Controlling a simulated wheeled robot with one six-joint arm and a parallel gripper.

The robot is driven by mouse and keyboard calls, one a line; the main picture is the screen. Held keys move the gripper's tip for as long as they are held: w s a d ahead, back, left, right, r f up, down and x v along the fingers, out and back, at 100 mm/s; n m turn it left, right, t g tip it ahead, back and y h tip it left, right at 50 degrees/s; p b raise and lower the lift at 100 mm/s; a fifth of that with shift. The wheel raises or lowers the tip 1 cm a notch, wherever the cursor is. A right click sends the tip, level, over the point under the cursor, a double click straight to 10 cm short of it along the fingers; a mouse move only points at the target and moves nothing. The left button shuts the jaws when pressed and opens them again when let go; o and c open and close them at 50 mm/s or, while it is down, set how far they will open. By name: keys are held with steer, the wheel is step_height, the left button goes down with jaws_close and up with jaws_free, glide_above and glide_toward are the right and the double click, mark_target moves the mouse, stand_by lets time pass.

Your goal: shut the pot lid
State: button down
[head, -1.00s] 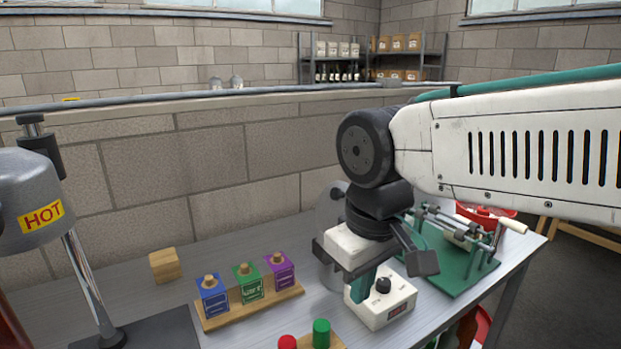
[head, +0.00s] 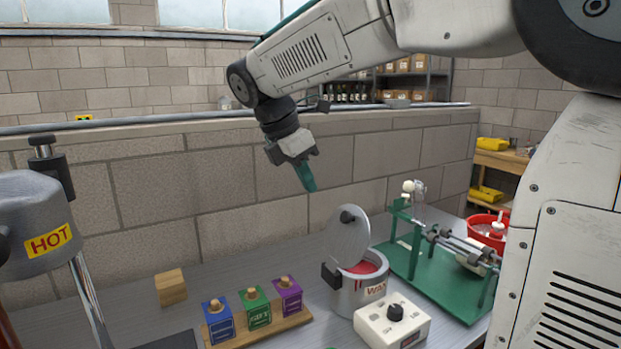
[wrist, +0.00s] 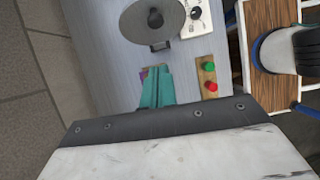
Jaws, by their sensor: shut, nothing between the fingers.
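A metal pot (head: 361,293) labelled WAX stands on the bench with red wax inside. Its round grey lid (head: 349,240) is open, tilted up steeply at the pot's back left, with a black knob (head: 347,217). In the wrist view the lid (wrist: 140,24) appears as a grey disc above my fingers and hides the pot. My gripper (head: 309,187) is shut and empty, with its green fingers pointing down, above and to the left of the lid and apart from it. The gripper (wrist: 156,90) also shows in the wrist view.
A white control box (head: 378,326) with a black knob stands right in front of the pot. A green rig (head: 430,270) stands to the right. A wooden rack with coloured blocks (head: 262,332) and a wooden cube (head: 170,287) are to the left. A heater marked HOT (head: 40,220) stands at far left.

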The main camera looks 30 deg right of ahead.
steer(key=d+f, duration=0.6)
steer(key=f, duration=0.1)
steer(key=shift+s+d+f, duration=0.15)
steer(key=shift+d+f, duration=0.15)
steer(key=shift+d, duration=0.05)
